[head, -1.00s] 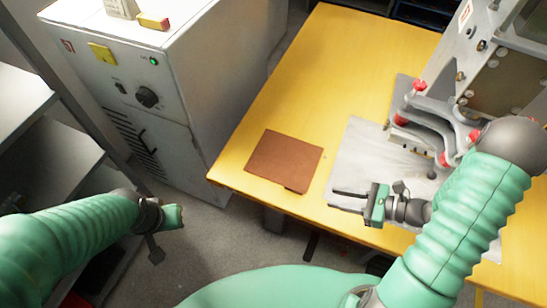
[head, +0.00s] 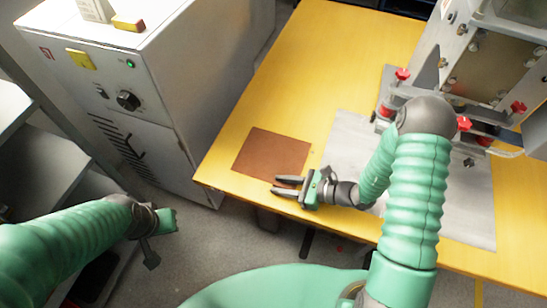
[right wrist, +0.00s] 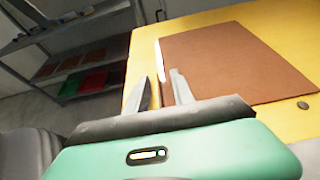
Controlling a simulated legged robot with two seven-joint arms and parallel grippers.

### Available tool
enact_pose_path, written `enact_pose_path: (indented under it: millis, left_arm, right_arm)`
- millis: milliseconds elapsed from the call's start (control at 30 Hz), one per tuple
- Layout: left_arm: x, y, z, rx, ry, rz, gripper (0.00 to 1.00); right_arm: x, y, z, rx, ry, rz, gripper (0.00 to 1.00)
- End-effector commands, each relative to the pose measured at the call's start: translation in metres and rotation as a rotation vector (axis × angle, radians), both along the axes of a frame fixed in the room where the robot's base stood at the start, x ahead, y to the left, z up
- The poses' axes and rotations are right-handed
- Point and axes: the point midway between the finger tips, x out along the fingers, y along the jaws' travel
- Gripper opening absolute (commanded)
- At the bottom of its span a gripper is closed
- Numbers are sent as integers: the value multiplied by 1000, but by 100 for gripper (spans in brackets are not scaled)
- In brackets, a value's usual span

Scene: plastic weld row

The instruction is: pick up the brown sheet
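The brown sheet (head: 268,153) lies flat near the front left corner of the yellow table. It also shows in the right wrist view (right wrist: 240,62), on the right, beyond the fingers. My right gripper (head: 276,186) is open and empty. Its fingertips are by the sheet's near edge, towards its right corner; I cannot tell whether they touch it. In the right wrist view the two fingers (right wrist: 157,82) stand apart, with the sheet's edge just past them. My left gripper (head: 172,220) hangs over the floor, left of the table; its fingers are too unclear to read.
The yellow table (head: 315,50) is clear behind the sheet. A flat grey metal plate (head: 345,145) and a machine with red knobs (head: 480,70) stand to the right. A white cabinet (head: 140,130) stands left. Shelves (right wrist: 85,75) show in the right wrist view.

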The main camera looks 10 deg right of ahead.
Motion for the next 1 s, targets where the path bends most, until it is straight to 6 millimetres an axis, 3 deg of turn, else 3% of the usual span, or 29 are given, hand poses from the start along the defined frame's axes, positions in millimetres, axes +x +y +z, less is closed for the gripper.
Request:
enact_pose_path:
  millis: [67,300,1000]
  left_arm:
    - [0,0,0,0,0,0,0]
    - [0,0,0,0,0,0,0]
    - [0,0,0,0,0,0,0]
  right_arm:
    - [0,0,0,-2,1,-1,30]
    - [0,1,0,-2,2,0,0]
    - [0,-1,0,-2,2,0,0]
